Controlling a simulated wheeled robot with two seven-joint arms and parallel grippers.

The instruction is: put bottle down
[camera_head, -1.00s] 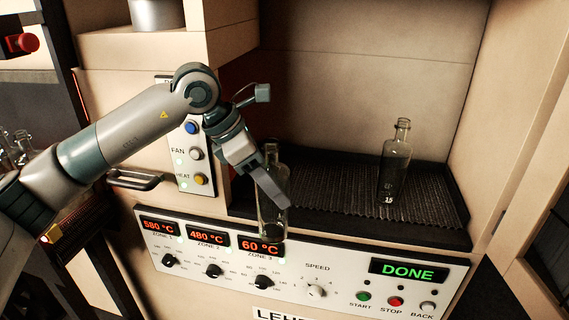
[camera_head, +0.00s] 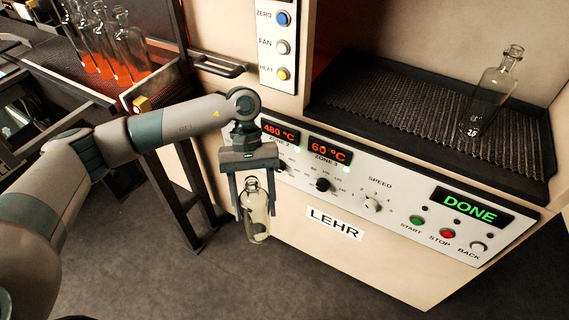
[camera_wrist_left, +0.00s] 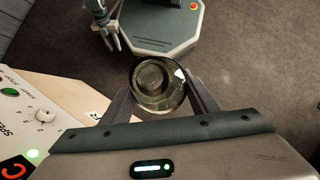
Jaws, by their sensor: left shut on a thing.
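A clear glass bottle (camera_head: 256,212) hangs upright between the fingers of my left gripper (camera_head: 253,208), in front of the lehr's control panel and above the floor. The left gripper is shut on it. In the left wrist view the bottle (camera_wrist_left: 158,85) shows from above as a round glass shape between the two fingers (camera_wrist_left: 160,98). A second clear bottle (camera_head: 490,95) stands on the dark mesh belt (camera_head: 400,110) inside the lehr, at the right. In the left wrist view an arm with a gripper (camera_wrist_left: 107,28), seemingly my right one, shows at the top; its jaw state is unclear.
The lehr's panel (camera_head: 380,195) reads DONE. Several bottles (camera_head: 115,50) stand on a glowing orange surface at the upper left, beside a dark metal frame (camera_head: 180,190). The grey floor (camera_head: 120,260) below is open. My base (camera_wrist_left: 155,30) shows in the wrist view.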

